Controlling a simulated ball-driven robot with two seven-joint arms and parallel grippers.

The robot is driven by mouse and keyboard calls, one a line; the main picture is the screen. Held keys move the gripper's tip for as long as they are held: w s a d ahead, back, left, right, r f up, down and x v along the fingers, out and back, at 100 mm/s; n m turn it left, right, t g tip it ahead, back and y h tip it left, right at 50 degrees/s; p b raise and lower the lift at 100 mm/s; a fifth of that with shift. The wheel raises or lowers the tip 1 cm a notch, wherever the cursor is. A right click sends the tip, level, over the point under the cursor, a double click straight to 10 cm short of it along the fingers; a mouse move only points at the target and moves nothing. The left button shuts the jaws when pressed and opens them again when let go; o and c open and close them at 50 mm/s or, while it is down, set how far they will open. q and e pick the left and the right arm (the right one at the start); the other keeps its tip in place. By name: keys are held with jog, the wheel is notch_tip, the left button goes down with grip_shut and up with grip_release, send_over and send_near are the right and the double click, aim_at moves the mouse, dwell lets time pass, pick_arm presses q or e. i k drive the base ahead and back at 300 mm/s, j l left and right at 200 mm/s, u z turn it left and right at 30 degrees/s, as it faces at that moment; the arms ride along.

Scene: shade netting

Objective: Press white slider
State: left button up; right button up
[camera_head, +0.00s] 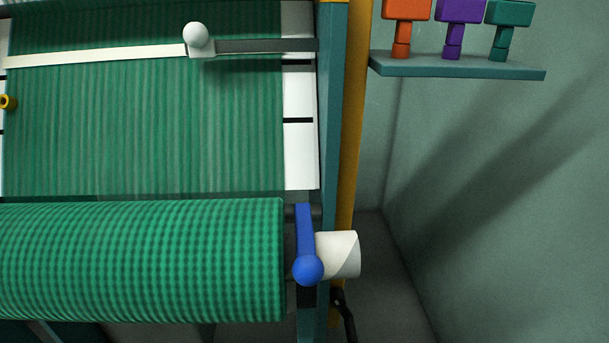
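The white slider (200,48) has a round white knob on a small white block. It sits on a horizontal rail across the top of the green netting. The rail is white (100,56) to the left of the slider and dark grey (265,46) to its right. Neither of my grippers shows in the head view, and nothing is touching the slider.
A large green netting roll (140,260) lies below, with a blue crank (306,245) at its right end. A white cylinder (343,254) is beside the crank. A yellow post (355,110) and a teal shelf (455,66) with coloured blocks stand right.

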aim_at(195, 34)
jog(key=k+j, duration=0.15)
jog(key=k, duration=0.3)
jog(key=k+j, duration=0.15)
jog(key=k, duration=0.25)
